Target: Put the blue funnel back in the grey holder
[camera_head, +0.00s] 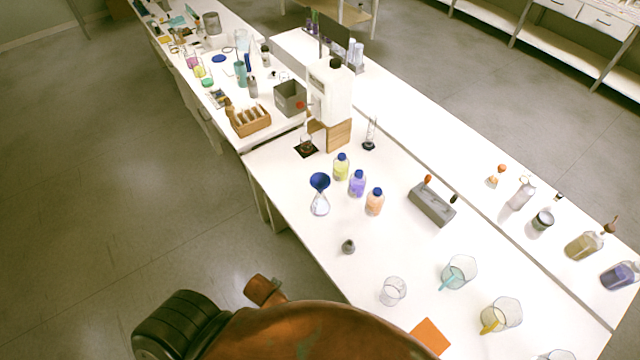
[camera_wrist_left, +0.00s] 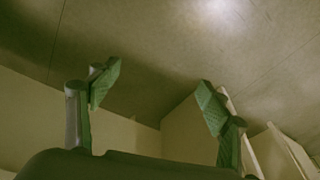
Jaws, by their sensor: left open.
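The blue funnel (camera_head: 320,181) sits upright in the mouth of a clear glass flask (camera_head: 320,205) near the table's left edge in the head view. The grey holder (camera_head: 432,207) is a long block to its right, with an orange-topped item and a black-topped item standing in it. My left gripper (camera_wrist_left: 158,92) is open and empty in the left wrist view, with bare floor and pale panels beyond its fingers. Neither funnel nor holder shows in that view. My right gripper is not in view.
Yellow (camera_head: 341,168), purple (camera_head: 357,185) and orange (camera_head: 375,203) bottles with blue caps stand right of the flask. A small grey weight-like object (camera_head: 348,246) and an empty beaker (camera_head: 393,291) are nearer. A white machine (camera_head: 331,92) stands behind.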

